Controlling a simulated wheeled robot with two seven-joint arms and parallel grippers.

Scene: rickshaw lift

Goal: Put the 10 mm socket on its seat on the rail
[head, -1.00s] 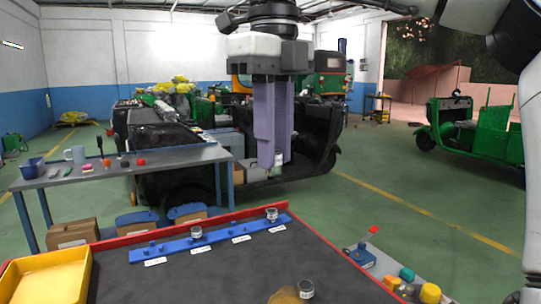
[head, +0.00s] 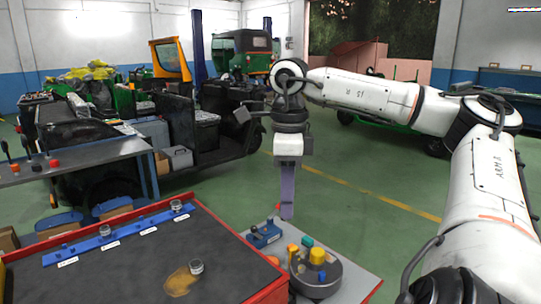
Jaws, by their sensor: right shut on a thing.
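The blue rail (head: 122,232) lies along the far red edge of the dark cart top, with several pegs and white labels too small to read. One metal socket (head: 104,231) sits on it near the middle and another (head: 176,206) near its right end. A third socket (head: 196,267) stands on the dark top beside a tan stain. I cannot read which is the 10 mm one. My right gripper (head: 287,212) points down with its purple fingers closed together, right of the rail and beyond the cart. What it grips is hidden by the fingers. My left gripper is out of view.
A side tray (head: 362,275) right of the cart holds a round grey container (head: 316,276) with yellow and orange knobs, and a blue block (head: 264,235). A grey workbench (head: 95,160) stands at left. A black vehicle (head: 205,140) is behind; green floor at right is open.

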